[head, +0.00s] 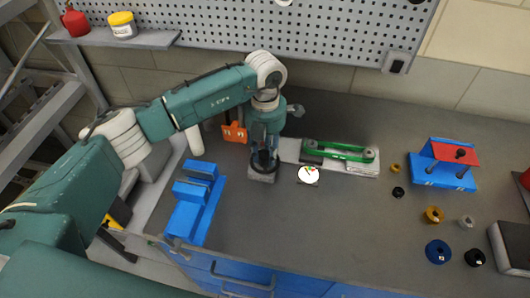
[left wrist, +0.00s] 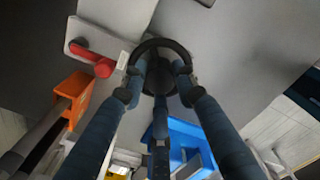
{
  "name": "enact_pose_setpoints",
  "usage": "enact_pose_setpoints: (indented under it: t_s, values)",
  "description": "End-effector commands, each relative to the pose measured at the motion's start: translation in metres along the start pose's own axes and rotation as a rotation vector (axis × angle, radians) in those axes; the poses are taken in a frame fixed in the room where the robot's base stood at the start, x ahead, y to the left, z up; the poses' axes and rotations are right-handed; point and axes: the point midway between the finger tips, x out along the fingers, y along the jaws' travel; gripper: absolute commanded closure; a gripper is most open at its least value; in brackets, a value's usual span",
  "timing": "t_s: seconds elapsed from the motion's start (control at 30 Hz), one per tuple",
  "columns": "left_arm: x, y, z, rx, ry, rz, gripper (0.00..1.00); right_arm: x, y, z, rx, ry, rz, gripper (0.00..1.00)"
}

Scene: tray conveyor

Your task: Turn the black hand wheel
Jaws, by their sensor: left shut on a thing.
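The black hand wheel (head: 264,165) sits on a small grey block (head: 261,178) on the workbench, just left of the long plate with the green belt. My left gripper (head: 264,152) points down onto it from above. In the left wrist view the black wheel (left wrist: 162,41) shows as a dark ring, and my left gripper (left wrist: 158,68) has its blue-grey fingers closed against the wheel. The fingers hide part of the wheel and its hub. My right gripper is in neither view.
A green belt (head: 338,151) on a white plate (head: 363,170) lies close on the right, with a white disc (head: 308,175) before it. A blue stepped block (head: 196,202) stands left, an orange holder (head: 235,132) behind. A blue-red fixture (head: 447,164) and several small rings lie right.

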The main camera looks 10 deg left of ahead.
Motion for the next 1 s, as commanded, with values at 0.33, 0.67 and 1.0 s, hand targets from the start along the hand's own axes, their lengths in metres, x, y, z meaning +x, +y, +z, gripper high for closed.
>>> enact_pose_setpoints:
  t_s: [0.33, 0.67, 1.0]
  values:
    - [-0.001, 0.000, 0.000, 0.050, -0.002, 0.000, 0.98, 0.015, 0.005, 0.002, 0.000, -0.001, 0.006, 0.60]
    - [-0.001, 0.000, 0.000, 0.049, -0.001, 0.000, 0.52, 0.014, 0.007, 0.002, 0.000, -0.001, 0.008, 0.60]
    - [-0.019, 0.001, 0.001, 0.049, -0.003, 0.002, 0.52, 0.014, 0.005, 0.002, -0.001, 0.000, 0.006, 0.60]
